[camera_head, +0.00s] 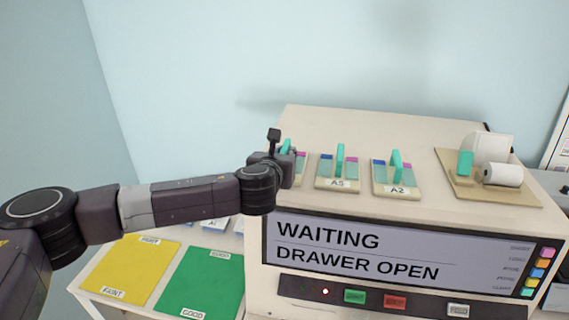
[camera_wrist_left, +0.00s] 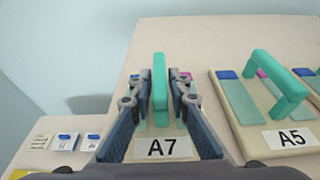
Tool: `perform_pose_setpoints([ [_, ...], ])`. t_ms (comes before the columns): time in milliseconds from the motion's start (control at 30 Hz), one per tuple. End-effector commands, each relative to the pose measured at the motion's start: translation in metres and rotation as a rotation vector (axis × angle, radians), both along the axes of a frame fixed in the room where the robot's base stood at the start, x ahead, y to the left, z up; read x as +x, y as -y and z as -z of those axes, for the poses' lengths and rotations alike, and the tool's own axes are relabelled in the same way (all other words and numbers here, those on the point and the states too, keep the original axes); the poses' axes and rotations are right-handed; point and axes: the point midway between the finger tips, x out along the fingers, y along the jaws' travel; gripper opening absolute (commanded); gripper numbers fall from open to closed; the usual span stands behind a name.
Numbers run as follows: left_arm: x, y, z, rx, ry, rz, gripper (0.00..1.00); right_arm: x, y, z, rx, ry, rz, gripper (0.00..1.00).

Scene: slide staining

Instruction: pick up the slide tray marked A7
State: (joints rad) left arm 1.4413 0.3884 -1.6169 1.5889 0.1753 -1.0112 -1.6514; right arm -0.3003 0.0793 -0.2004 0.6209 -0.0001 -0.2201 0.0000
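The slide tray marked A7 (camera_wrist_left: 127,152) is in the left wrist view, a beige tray with an upright teal handle (camera_wrist_left: 160,92) and a white label reading A7. My left gripper (camera_wrist_left: 160,78) is over it, one finger on each side of the handle. Narrow gaps seem to show between fingers and handle, so it looks open. In the head view my left gripper (camera_head: 285,150) hides most of this tray; a strip of its right side (camera_head: 300,168) shows. My right gripper is not in view.
Trays A5 (camera_head: 337,184) and A2 (camera_head: 402,192) stand to the right on the same machine top. A paper roll holder (camera_head: 520,192) is farther right. The machine screen (camera_head: 350,252) reads "WAITING DRAWER OPEN". Yellow (camera_head: 132,268) and green (camera_head: 208,285) mats lie lower left.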

Motion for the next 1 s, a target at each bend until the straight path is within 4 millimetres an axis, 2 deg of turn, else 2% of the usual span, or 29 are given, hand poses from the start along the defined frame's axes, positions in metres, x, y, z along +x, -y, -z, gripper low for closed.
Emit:
perform_pose_setpoints([
  [33, 0.000, 0.000, 0.000, 0.000, 0.000, 0.000, 0.09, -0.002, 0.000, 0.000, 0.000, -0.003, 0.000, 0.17],
  [133, 0.000, 0.000, 0.000, 0.000, 0.000, 0.000, 0.00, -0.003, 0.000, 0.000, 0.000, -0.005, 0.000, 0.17],
  [633, 0.001, 0.000, -0.007, -0.002, 0.005, 0.000, 0.00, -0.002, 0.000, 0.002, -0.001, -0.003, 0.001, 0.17],
  [867, 0.000, 0.000, -0.033, -0.001, 0.007, 0.000, 0.00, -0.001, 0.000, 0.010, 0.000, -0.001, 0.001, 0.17],
  [1000, 0.000, 0.000, -0.065, -0.003, 0.009, 0.001, 0.00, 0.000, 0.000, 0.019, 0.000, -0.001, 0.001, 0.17],
])
